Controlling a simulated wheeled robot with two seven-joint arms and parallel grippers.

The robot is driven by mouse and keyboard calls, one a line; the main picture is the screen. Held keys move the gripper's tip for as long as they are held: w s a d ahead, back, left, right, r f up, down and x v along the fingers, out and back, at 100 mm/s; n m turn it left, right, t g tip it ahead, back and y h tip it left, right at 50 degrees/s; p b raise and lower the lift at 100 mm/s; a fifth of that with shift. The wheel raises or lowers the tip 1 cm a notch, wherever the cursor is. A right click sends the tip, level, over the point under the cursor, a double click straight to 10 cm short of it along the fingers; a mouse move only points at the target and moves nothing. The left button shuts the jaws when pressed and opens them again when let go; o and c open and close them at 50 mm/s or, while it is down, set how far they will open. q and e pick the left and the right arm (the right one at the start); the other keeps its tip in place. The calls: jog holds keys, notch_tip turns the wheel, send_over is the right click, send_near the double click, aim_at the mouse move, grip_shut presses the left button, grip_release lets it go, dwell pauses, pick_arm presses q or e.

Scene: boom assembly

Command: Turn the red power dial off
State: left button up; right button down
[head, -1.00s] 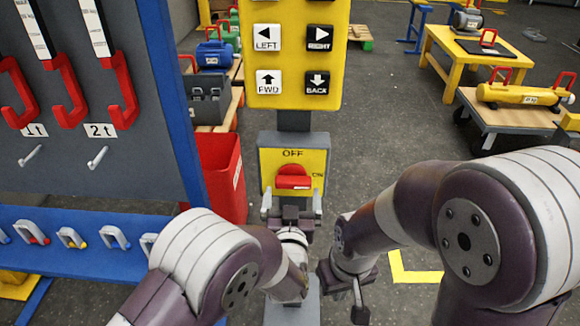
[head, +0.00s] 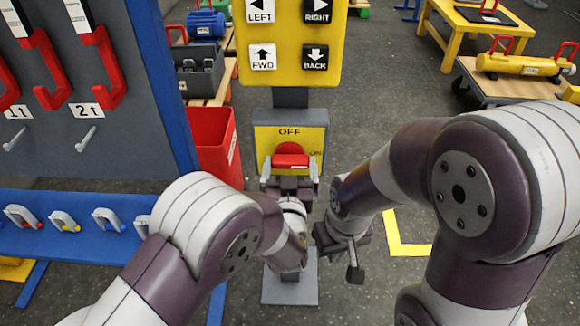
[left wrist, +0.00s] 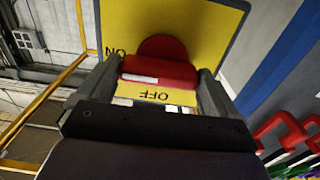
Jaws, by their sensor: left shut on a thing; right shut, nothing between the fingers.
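The red power dial (head: 291,157) sits on a yellow plate (head: 262,139) marked OFF at the top and ON at the right. Its raised bar lies level. In the left wrist view the dial (left wrist: 160,70) appears upside down, with a white mark on the half of its bar towards ON. My left gripper (head: 290,172) has one finger at each end of the bar and is shut on the dial. The fingers also show in the left wrist view (left wrist: 155,88). My right gripper (head: 354,268) is shut and empty, below and right of the dial, pointing down.
A yellow button panel (head: 290,30) with arrow keys stands above the dial on the same post. A red bin (head: 213,140) and a blue rack (head: 70,240) with shackles are at the left. Open floor lies to the right, with a yellow corner marking (head: 405,248).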

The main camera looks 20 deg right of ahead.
pick_arm(q)
jog(key=shift+c, duration=0.3)
jog(key=n+b, duration=0.2)
jog(key=n, duration=0.1)
jog(key=shift+n+b, duration=0.3)
jog(key=shift+b, duration=0.1)
jog(key=n+b, duration=0.3)
jog(key=shift+n, duration=0.3)
jog(key=n+b, duration=0.8)
jog(key=shift+a+r+b, duration=0.1)
jog(key=shift+b, duration=0.25)
jog(key=n+b, duration=0.2)
jog(key=shift+r+b, duration=0.2)
jog(key=shift+b, duration=0.2)
jog(key=shift+r+n, duration=0.1)
jog(key=shift+n, duration=0.4)
jog(key=shift+r, duration=0.1)
jog(key=o, duration=0.8)
jog(key=shift+a, duration=0.1)
jog(key=shift+c, duration=0.2)
